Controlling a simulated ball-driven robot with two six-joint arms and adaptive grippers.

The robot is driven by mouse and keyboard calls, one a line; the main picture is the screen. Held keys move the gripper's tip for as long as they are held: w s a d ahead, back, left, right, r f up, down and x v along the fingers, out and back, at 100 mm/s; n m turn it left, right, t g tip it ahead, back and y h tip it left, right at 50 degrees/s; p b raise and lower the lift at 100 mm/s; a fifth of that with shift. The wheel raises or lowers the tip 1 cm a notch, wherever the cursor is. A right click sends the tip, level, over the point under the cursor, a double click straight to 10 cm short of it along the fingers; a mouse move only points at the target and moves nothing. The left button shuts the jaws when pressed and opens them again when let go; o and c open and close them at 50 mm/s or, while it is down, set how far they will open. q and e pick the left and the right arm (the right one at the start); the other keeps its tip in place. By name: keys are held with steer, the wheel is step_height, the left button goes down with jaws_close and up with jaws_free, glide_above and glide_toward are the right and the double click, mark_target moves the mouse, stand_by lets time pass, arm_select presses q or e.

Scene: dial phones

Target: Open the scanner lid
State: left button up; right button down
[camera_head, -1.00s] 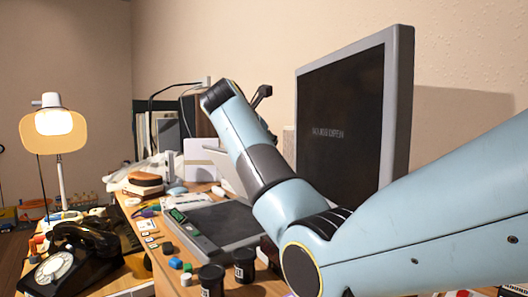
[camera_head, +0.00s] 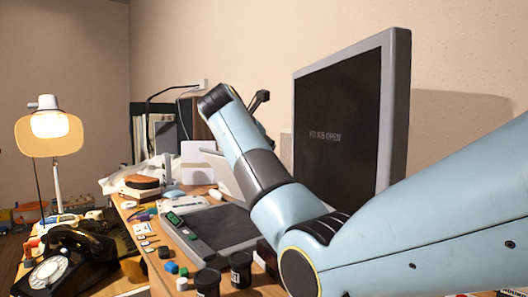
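The scanner (camera_head: 218,228) lies on the desk, a flat grey case with a dark top and a strip with a green display (camera_head: 175,218) along its left side. Its right part is hidden behind my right arm. A large dark panel with a grey frame (camera_head: 345,120) stands upright behind my arm, with small lettering ending in "OPEN". I cannot tell whether it is the raised lid or a separate screen. My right arm crosses in front; only a dark bit of what may be its gripper (camera_head: 262,98) shows beyond the forearm. My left gripper is out of view.
A black dial phone (camera_head: 62,258) and a lit lamp (camera_head: 50,130) stand at the left. Small coloured blocks (camera_head: 171,267) and two black canisters (camera_head: 207,282) (camera_head: 241,270) sit before the scanner. Papers and a box crowd the desk behind it.

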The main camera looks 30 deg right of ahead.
steer(key=c, duration=2)
jaws_free()
steer(key=o, duration=0.9)
steer(key=shift+c, duration=0.2)
steer(key=v, duration=1.2)
